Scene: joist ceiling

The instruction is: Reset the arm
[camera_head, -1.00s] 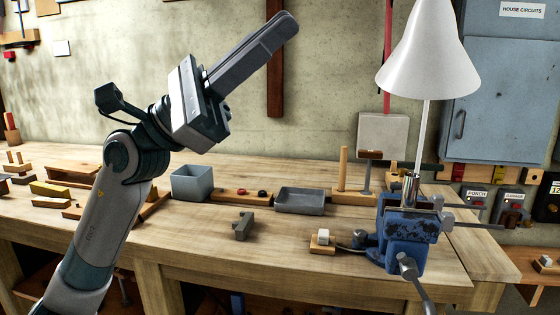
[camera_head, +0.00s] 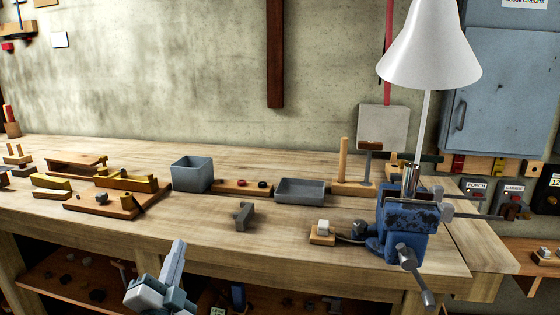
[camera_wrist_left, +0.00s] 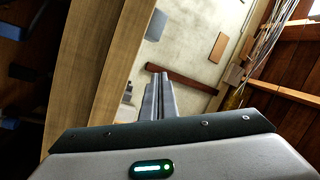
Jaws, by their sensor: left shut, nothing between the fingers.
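My left gripper (camera_head: 176,262) shows at the bottom of the head view, low in front of the workbench's front edge. Its grey fingers are shut together with nothing between them and point up. In the left wrist view the shut fingers (camera_wrist_left: 159,97) point toward the concrete wall, with the bench at the left. Most of the left arm is out of the head view. My right gripper is in neither view.
The wooden workbench (camera_head: 320,238) bears a blue-grey bin (camera_head: 191,174), a shallow grey tray (camera_head: 300,191), a grey block (camera_head: 244,215) and a blue vise (camera_head: 405,228). A white lamp (camera_head: 428,52) hangs over the vise. A shelf with small parts (camera_head: 75,275) lies below the benchtop.

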